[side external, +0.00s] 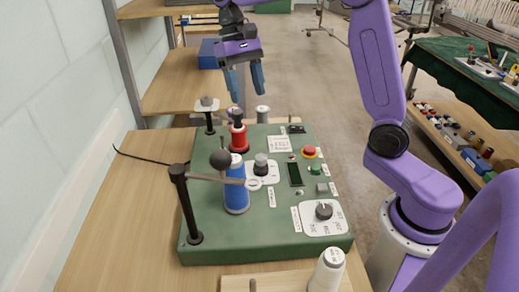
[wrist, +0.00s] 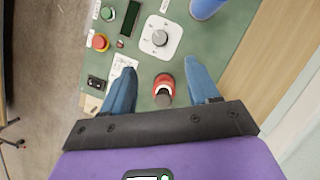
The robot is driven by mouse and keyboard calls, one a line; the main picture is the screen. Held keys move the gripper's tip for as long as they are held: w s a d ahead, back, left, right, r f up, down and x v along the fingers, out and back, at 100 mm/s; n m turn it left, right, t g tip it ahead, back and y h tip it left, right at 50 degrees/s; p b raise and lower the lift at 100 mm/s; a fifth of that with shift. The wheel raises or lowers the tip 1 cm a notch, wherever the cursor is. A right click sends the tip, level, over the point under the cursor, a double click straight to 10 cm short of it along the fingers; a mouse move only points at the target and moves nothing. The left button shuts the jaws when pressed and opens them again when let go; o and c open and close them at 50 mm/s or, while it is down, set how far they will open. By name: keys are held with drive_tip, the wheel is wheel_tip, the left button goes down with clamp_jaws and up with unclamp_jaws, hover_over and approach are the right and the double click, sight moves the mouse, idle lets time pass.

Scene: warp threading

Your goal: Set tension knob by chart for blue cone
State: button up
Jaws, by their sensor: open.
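The blue cone (side external: 236,196) stands upright on the green panel (side external: 270,225), near a black post with an arm. A knob on a white dial plate (side external: 261,168) sits just right of it; in the wrist view this knob (wrist: 160,38) shows near the top. A second dark knob (side external: 323,211) on a larger white dial is at the panel's front right. A small white chart (side external: 280,144) lies near the back. My gripper (side external: 244,95) is open and empty, above the panel's back edge. In the wrist view its blue fingers (wrist: 160,82) straddle the red cone (wrist: 164,87) from above, apart from it.
A red button (side external: 309,152), a green button (side external: 316,169) and a dark display (side external: 295,174) are on the panel's right side. A white cone (side external: 327,270) stands in front. Bare wooden table (side external: 120,210) lies left.

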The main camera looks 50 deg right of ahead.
sight(261, 157)
drive_tip(key=shift+m, duration=0.6)
drive_tip(key=x, duration=1.1)
drive_tip(key=w+x, duration=0.1)
drive_tip(key=x, duration=0.4)
drive_tip(key=shift+d+f, duration=0.35)
drive_tip(key=c, duration=1)
